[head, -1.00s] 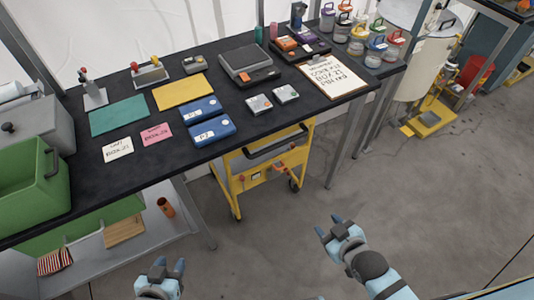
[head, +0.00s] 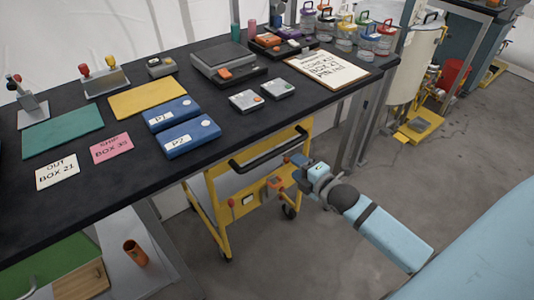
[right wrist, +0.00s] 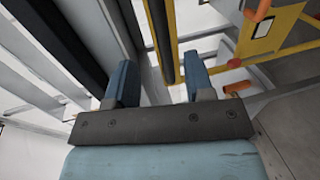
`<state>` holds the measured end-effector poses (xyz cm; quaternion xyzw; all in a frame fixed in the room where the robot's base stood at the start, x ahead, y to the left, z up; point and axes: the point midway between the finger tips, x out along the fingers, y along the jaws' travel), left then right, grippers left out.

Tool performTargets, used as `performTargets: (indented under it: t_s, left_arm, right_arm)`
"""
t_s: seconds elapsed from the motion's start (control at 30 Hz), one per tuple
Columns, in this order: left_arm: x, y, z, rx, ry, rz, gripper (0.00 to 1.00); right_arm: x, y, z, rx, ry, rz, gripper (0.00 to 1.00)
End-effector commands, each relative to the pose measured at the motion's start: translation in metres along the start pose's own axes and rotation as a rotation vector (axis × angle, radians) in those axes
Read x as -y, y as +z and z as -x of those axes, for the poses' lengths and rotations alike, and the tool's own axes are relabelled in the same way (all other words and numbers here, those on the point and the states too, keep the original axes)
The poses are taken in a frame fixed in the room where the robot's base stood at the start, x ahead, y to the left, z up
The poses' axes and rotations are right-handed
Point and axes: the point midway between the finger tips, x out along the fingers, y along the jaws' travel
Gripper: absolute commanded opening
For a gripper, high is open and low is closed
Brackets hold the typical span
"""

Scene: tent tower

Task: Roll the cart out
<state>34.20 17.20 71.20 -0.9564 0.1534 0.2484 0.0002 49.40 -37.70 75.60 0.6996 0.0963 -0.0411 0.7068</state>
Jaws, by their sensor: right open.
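The yellow cart (head: 205,205) stands under the black worktable, its front end showing with a black handle bar (head: 270,146) across the top. An orange and red fitting (head: 273,185) is on its front panel. My right gripper (head: 297,165) is open at the right end of the cart's front, close to the handle. In the right wrist view the dark handle bar (right wrist: 160,40) runs lengthwise toward the gap between the open fingers (right wrist: 160,82). I cannot tell whether it lies between them or whether they touch it. My left gripper is out of view.
The worktable (head: 110,205) above the cart holds blue cases (head: 190,138), a clipboard (head: 327,70) and coloured mats. A metal table leg (head: 357,135) stands right of the cart. The grey floor (head: 450,165) at the right is mostly clear.

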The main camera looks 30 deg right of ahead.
Motion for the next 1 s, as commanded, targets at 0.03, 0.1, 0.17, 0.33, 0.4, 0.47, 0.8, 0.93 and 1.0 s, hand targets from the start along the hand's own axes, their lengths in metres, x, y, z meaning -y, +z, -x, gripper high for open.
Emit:
performTargets:
  t_s: [0.03,0.1,0.17,0.33,0.4,0.47,0.8,0.93,1.0]
  left_arm:
    - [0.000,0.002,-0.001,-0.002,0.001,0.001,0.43]
    - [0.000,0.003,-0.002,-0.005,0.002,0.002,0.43]
    - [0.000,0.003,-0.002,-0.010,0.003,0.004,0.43]
    - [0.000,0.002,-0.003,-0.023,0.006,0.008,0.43]
    - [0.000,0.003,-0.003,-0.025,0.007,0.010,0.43]
    - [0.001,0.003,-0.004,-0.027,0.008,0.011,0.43]
    - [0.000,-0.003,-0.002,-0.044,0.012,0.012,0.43]
    - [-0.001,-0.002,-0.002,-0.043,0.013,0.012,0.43]
    - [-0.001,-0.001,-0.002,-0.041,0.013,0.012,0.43]
  right_arm:
    - [0.000,0.000,-0.010,0.000,0.003,-0.001,0.48]
    - [0.000,0.000,-0.024,0.000,0.004,-0.001,0.48]
    - [0.001,0.000,-0.038,0.000,0.003,-0.003,0.48]
    - [0.001,0.000,-0.074,0.000,0.003,-0.002,0.48]
    - [0.001,-0.001,-0.087,-0.001,0.002,-0.004,0.48]
    - [0.001,-0.001,-0.097,0.000,0.001,-0.003,0.48]
    - [0.000,-0.001,-0.122,-0.001,-0.001,-0.002,0.48]
    - [0.000,-0.001,-0.122,-0.001,-0.001,-0.002,0.48]
    - [0.000,-0.001,-0.122,-0.001,-0.001,-0.002,0.48]
